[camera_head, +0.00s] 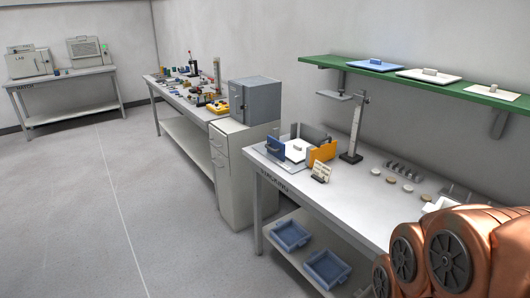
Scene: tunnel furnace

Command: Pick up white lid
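Two white lids with small handles lie on the green wall shelf (412,76): a wider white lid (412,73) in the middle and a smaller white lid (472,89) with a tan handle at the right. Another white plate with a small knob (297,152) sits on the workbench between blue and orange blocks; I cannot tell whether it is a lid. My copper-coloured arm fills the lower right corner. My gripper cannot be made out, so its state is hidden.
A blue lid (376,66) lies at the shelf's left end. Below, the workbench (345,200) carries a stand (354,130), a small sign (321,172) and several small discs. Blue trays (326,269) sit on its lower shelf. A grey cabinet (255,99) stands left. The floor (120,200) is clear.

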